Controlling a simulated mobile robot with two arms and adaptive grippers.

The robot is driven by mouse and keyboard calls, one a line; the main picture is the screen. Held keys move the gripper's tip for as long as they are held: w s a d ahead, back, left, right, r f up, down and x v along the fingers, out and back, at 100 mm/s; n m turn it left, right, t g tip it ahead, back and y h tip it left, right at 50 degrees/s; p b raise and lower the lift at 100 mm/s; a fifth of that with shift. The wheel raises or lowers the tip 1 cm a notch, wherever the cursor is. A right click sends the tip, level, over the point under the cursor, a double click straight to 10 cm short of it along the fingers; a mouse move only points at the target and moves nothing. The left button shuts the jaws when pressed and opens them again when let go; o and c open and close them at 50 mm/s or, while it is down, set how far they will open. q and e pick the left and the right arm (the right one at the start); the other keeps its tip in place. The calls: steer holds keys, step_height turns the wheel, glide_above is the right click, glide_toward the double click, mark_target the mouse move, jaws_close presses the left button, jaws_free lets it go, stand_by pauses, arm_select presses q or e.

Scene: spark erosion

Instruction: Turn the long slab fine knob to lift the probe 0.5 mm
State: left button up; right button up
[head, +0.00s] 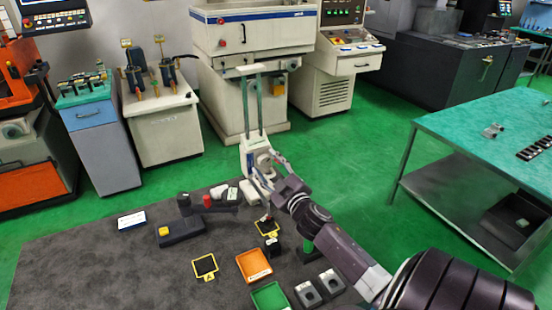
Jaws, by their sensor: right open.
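I cannot make out with certainty which part is the long slab fine knob, and the probe is too small to pick out. A tall stand with two upright columns (260,108) and a pale lower body (247,158) rises at the far edge of the dark mat. My right gripper (263,182) is open close in front of this lower body; I cannot tell whether it touches. A dark instrument with a long slab-like base (183,229), a short post and a red part (207,201) lies to the left. My left gripper is not in view.
The dark mat (110,270) holds an orange tray (254,265), a green tray (270,297), yellow-edged pads (205,266) and grey blocks (331,281). A green-topped table (465,125) stands at right. The mat's left front is clear.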

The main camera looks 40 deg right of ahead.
steer(key=v, duration=1.1)
stand_by(0.3)
